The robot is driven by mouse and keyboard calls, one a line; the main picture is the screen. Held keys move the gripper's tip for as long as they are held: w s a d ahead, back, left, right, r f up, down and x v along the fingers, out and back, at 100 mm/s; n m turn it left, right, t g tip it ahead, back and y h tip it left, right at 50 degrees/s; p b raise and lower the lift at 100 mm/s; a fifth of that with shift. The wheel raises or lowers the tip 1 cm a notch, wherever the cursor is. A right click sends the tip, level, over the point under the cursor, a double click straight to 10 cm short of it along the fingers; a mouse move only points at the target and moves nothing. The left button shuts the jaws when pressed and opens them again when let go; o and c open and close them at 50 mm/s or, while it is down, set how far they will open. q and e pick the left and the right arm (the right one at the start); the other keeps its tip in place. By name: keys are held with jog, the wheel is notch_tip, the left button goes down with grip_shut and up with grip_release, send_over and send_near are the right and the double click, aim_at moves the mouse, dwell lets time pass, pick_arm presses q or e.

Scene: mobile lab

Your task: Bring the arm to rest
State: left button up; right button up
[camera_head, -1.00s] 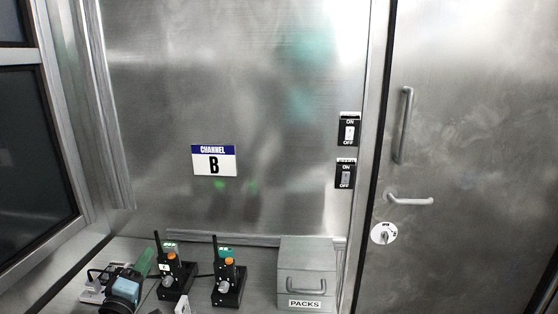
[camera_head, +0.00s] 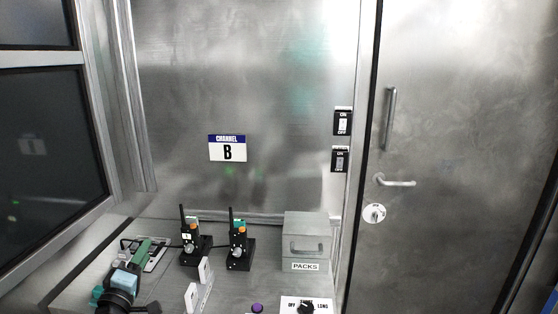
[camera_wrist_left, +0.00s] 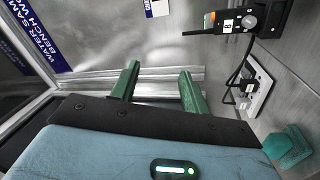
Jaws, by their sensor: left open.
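My left gripper (camera_head: 144,246) is at the lower left of the head view, above the left end of the bench. Its two green fingers stand apart in the left wrist view (camera_wrist_left: 160,84), with nothing between them. The blue-grey gripper body (camera_head: 125,279) lies behind the fingers. My right gripper is in neither view.
Two black radios, left (camera_head: 191,245) and right (camera_head: 240,246), stand on the bench right of my gripper. A dark window (camera_head: 45,150) is at left.

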pick_arm(q)
jog(key=s+d+f+m+g+h, duration=0.1)
jog(key=s+d+f+m+g, duration=0.2)
jog(key=s+f, duration=0.5)
jog(key=s+d+f+m+g, duration=0.2)
jog(key=s+d+f+m, duration=0.25)
jog(key=f, duration=0.55)
jog(key=s+d+f+m+g, duration=0.1)
jog(key=s+f, duration=0.3)
jog(key=s, duration=0.4)
jog(key=s+d+f+m+g, duration=0.2)
jog(key=s+f+m, duration=0.1)
jog(key=s, duration=0.5)
jog(key=s+d+f+m+g, duration=0.1)
jog(key=s+f+m+g, duration=0.1)
jog(key=s+f, duration=0.4)
jog(key=shift+s+d+m+g+y, duration=0.35)
jog(key=shift+s+m, duration=0.2)
jog(key=shift+s, duration=0.6)
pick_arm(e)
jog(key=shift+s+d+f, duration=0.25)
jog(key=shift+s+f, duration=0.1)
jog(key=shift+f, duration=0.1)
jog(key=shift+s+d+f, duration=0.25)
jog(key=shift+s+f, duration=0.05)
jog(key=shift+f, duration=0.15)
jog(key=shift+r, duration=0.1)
